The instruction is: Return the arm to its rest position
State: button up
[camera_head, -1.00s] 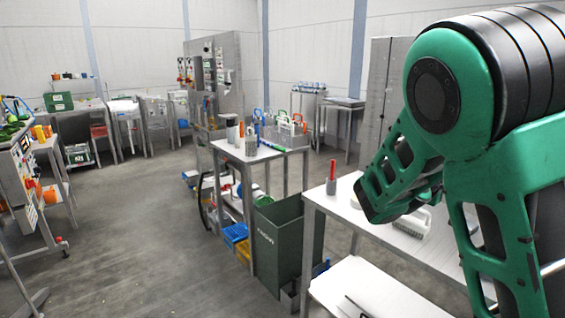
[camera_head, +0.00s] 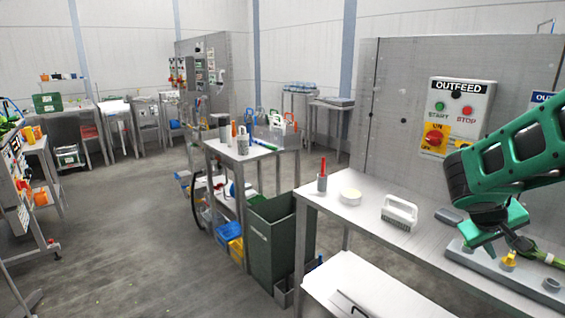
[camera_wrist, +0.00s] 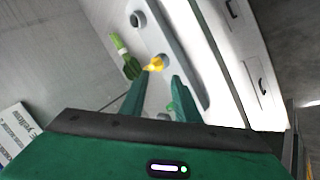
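My arm comes in from the right edge in the head view, with my gripper (camera_head: 488,246) low over the right end of the metal table. In the wrist view its two green fingers (camera_wrist: 160,86) stand apart with nothing held between them. A grey fixture strip (camera_head: 483,264) lies beneath, carrying a yellow piece (camera_head: 509,260) and a small grey cup (camera_head: 551,285). I cannot tell in the head view whether the gripper touches anything.
The metal table (camera_head: 350,215) holds a red-handled tool (camera_head: 322,176), a round pale dish (camera_head: 351,196) and a white-handled brush (camera_head: 399,212). An OUTFEED control panel (camera_head: 456,117) is on the cabinet behind. A green bin (camera_head: 272,240) stands left of the table. Open floor lies further left.

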jog(key=s+a+f+m+g+y, duration=0.1)
jog(key=s+a+y, duration=0.3)
jog(key=s, duration=0.6)
jog(key=shift+a+f+m+g, duration=0.35)
jog(key=shift+f+m, duration=0.35)
jog(key=shift+m, duration=0.2)
jog(key=s+a+y, duration=0.1)
jog(key=s+a, duration=0.2)
jog(key=s, duration=0.1)
jog(key=s+a+m+y, duration=0.1)
jog(key=s+a, duration=0.2)
jog(key=s, duration=0.1)
jog(key=s+a+r+m+g+y, duration=0.1)
jog(key=s+a+y, duration=0.1)
jog(key=s+a, duration=0.2)
jog(key=c, duration=0.3)
jog(key=shift+s+a, duration=0.1)
jog(key=shift+s, duration=0.05)
grip_shut()
